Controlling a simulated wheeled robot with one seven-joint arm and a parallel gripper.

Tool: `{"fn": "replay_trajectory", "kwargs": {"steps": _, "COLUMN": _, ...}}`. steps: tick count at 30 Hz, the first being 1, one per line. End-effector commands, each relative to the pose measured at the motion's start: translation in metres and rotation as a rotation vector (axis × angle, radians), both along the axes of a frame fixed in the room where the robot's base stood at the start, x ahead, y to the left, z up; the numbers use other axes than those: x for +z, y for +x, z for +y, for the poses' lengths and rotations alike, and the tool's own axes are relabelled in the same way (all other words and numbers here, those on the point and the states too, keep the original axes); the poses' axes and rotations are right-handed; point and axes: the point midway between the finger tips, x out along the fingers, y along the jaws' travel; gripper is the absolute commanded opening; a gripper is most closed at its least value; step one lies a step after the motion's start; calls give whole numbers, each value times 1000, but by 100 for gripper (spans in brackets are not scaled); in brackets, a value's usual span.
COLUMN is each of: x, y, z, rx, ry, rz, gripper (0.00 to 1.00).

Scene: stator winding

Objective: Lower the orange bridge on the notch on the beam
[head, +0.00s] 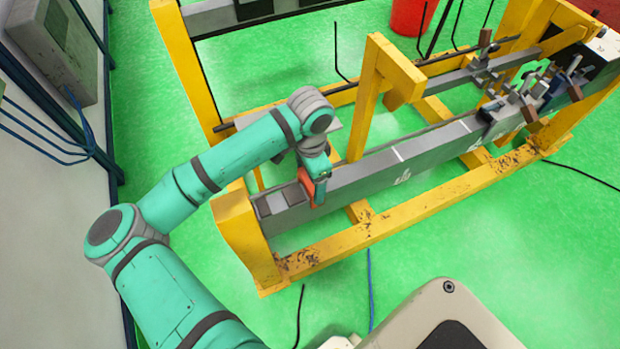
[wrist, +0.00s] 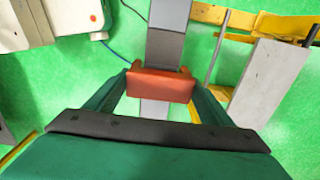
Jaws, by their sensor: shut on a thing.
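The orange bridge (wrist: 160,86) is between the two fingers of my gripper (wrist: 160,92) in the wrist view, and the gripper is shut on it. In the head view the bridge (head: 307,183) shows as a small orange piece at the end of my arm, over the near left part of the grey beam (head: 385,160). The beam (wrist: 166,47) runs under the bridge in the wrist view. Darker and lighter patches mark the beam's left end beside the bridge. I cannot tell which is the notch, or whether the bridge touches the beam.
A yellow frame (head: 330,252) carries the beam, with a yellow post (head: 365,110) behind my gripper. Clamps (head: 520,100) sit on the beam's right part. A red bin (head: 412,17) stands at the back. A grey-white block (wrist: 268,82) is right of the gripper in the wrist view.

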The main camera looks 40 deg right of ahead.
Motion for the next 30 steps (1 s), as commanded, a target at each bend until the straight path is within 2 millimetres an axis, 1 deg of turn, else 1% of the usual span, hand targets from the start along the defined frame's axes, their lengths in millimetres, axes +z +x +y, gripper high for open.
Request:
{"fn": "replay_trajectory", "kwargs": {"steps": 15, "x": -16, "y": -1, "z": -1, "rx": 0, "ry": 0, "rz": 1, "gripper": 47}}
{"fn": "replay_trajectory", "kwargs": {"steps": 30, "x": -17, "y": 1, "z": 1, "rx": 2, "ry": 0, "rz": 0, "gripper": 47}}
